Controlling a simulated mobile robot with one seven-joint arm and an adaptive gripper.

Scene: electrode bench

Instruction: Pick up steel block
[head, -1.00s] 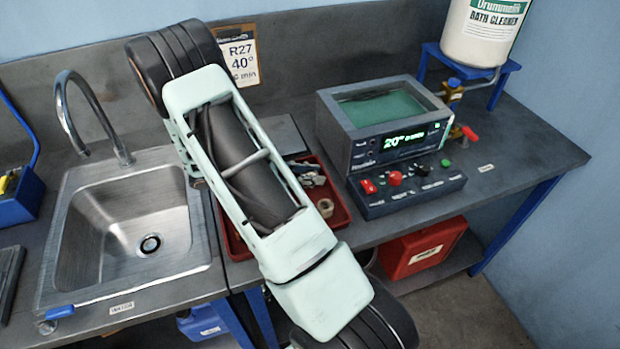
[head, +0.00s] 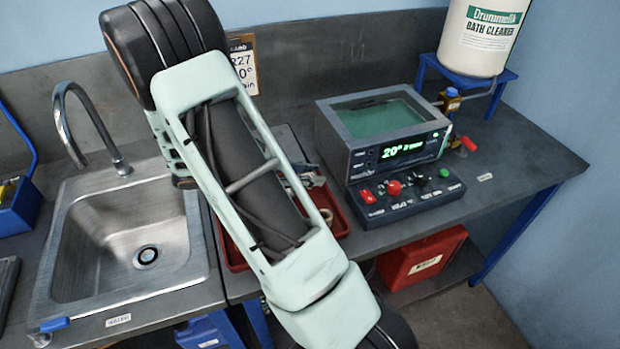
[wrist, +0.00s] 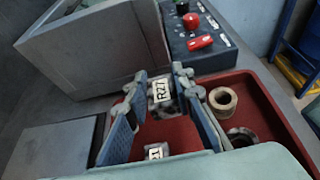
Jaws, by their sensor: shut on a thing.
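In the wrist view my gripper (wrist: 163,98) is shut on a small steel block (wrist: 160,90) with a white label reading R27, which shows between the fingertips. A second labelled block (wrist: 156,152) shows lower down between the fingers, over the red tray floor; its label is partly cut off. The red tray (wrist: 270,105) lies below and to the right of the fingers. How far the held block is above the tray is hard to tell.
A bath unit with a green display (head: 385,130) stands right of the tray, close to my fingers in the wrist view. A sink (head: 110,225) with a tall tap (head: 90,120) is on the left. A white cleaner drum (head: 482,35) stands back right.

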